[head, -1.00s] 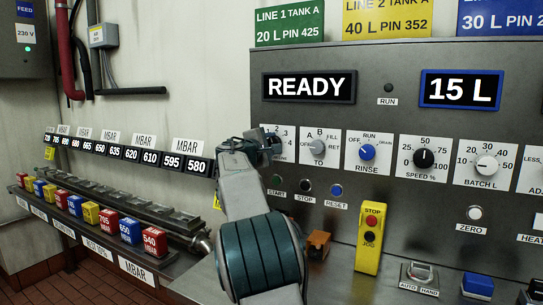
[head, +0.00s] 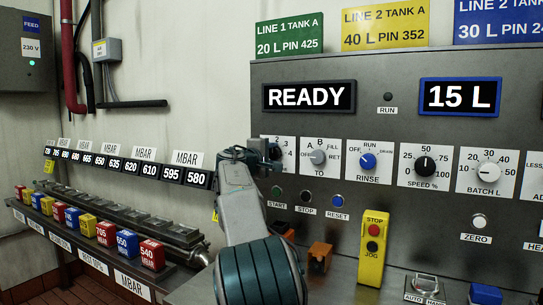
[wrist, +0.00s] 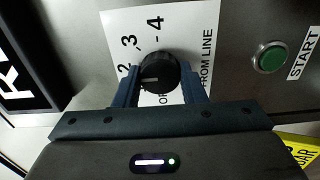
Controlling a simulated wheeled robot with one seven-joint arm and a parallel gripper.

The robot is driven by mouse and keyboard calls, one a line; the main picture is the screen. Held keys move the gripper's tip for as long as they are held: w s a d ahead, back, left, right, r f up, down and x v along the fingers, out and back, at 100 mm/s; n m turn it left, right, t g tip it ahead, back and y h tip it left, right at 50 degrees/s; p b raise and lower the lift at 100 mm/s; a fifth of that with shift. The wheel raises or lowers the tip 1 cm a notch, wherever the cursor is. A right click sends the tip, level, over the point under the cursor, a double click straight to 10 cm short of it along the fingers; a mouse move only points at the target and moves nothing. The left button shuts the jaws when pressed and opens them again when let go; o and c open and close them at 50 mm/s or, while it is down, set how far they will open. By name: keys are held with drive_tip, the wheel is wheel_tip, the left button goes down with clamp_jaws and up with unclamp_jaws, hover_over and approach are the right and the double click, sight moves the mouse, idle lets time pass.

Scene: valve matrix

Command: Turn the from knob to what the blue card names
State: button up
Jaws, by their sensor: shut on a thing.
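The from knob (wrist: 157,72) is black with a white mark, on a white FROM LINE plate (wrist: 188,22). In the wrist view the mark points left, roughly toward the 2; the exact setting is unclear. My gripper (wrist: 161,86) has a blue finger on each side of the knob and is shut on it. In the head view my gripper (head: 262,155) hides most of that knob.
The TO knob (head: 318,157) is just right of my gripper. START (head: 277,191), STOP and RESET buttons sit below. A yellow STOP/JOG box (head: 373,245) stands out lower right. Displays read READY (head: 309,97) and 15 L (head: 460,96). Coloured blocks line a rail at left.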

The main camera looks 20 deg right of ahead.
drive_tip(key=o, duration=1)
drive_tip(key=shift+s+a, duration=0.25)
drive_tip(key=shift+a, duration=0.2)
drive_tip(key=b+v, duration=0.2)
drive_tip(key=v, duration=1)
drive_tip(key=shift+s+a+b, duration=0.25)
drive_tip(key=shift+b, duration=0.15)
drive_tip(key=s+d+f+m+g+y+p, duration=0.1)
drive_tip(key=s+f+g+y+p, duration=0.15)
drive_tip(key=s+p, duration=0.3)
drive_tip(key=s+d+f+m+g+y+p, duration=0.1)
drive_tip(key=s+f+m+y+p, duration=0.1)
drive_tip(key=s+f+y+p, duration=0.3)
drive_tip(key=s+a+f+m+g+y+p, duration=0.1)
drive_tip(key=s+a+f+y+p, duration=0.1)
drive_tip(key=s, duration=0.6)
drive_tip(key=s+a+f+m+g+y+p, duration=0.2)
drive_tip(key=s+a+p, duration=0.3)
drive_tip(key=s, duration=0.4)
drive_tip(key=s+a+f+m+g+y+p, duration=0.1)
drive_tip(key=s+a+f+y+p, duration=0.1)
drive_tip(key=s, duration=0.7)
drive_tip(key=a+f+p, duration=0.1)
drive_tip(key=a+f, duration=0.1)
drive_tip(key=a, duration=0.1)
drive_tip(key=shift+a+f+m+g+y, duration=0.2)
drive_tip(key=shift+f+m+g+y, duration=0.1)
drive_tip(key=shift+m+g+y, duration=0.1)
